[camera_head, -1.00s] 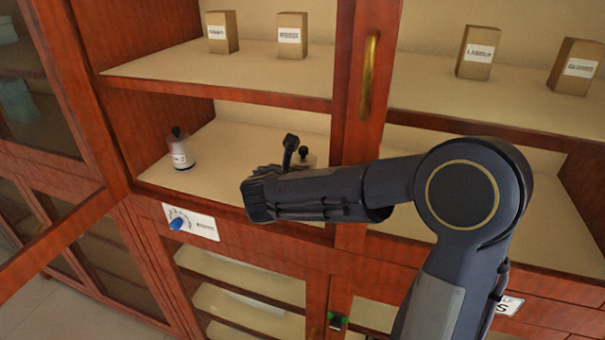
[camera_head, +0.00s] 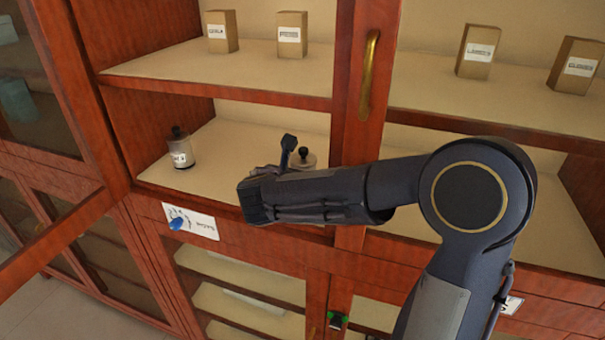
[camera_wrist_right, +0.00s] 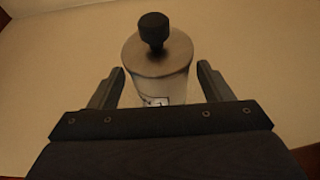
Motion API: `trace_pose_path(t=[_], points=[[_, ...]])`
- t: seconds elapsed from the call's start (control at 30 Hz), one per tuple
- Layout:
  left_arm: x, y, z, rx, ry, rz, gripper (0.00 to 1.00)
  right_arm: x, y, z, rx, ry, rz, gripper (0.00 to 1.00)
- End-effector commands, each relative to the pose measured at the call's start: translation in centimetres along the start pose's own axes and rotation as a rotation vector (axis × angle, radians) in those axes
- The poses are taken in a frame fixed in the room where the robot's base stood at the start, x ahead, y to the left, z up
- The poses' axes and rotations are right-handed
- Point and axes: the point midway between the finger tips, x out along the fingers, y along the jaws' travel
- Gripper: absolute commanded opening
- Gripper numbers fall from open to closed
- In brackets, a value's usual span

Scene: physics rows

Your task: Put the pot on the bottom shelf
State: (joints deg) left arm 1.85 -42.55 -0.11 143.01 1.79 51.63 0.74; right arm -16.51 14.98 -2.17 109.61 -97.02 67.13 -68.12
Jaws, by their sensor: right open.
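A metal pot (camera_head: 304,159) with a black knob stands on the cabinet's lower open shelf (camera_head: 222,180), mostly hidden behind my right arm in the head view. In the right wrist view the pot (camera_wrist_right: 160,62) is upright, with a pale label low on its front. My left gripper is not in view.
Small brown boxes (camera_head: 221,32) stand on the shelf above. An open door (camera_head: 62,235) is at the left, and a divider with a brass handle (camera_head: 369,74) stands beside my arm. Glass-fronted shelves (camera_head: 240,300) lie below. The shelf between the pots is free.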

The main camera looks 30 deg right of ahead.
Motion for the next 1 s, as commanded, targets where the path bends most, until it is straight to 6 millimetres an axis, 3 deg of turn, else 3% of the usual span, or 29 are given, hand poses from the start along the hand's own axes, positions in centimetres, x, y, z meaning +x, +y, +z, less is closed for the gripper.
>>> trace_pose_path(t=[0.3,0.5,0.7,1.0], points=[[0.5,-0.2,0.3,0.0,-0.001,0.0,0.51,-6.8,0.1,-0.1,0.0,0.0,0.005,0.73],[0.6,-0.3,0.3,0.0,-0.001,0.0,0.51,-9.8,0.0,-0.1,-0.001,0.0,0.002,0.73],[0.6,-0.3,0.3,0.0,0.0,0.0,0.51,-10.9,0.0,-0.1,-0.001,0.001,0.0,0.73],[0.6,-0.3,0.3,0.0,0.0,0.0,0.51,-10.9,0.0,-0.1,-0.001,0.001,0.0,0.73]])
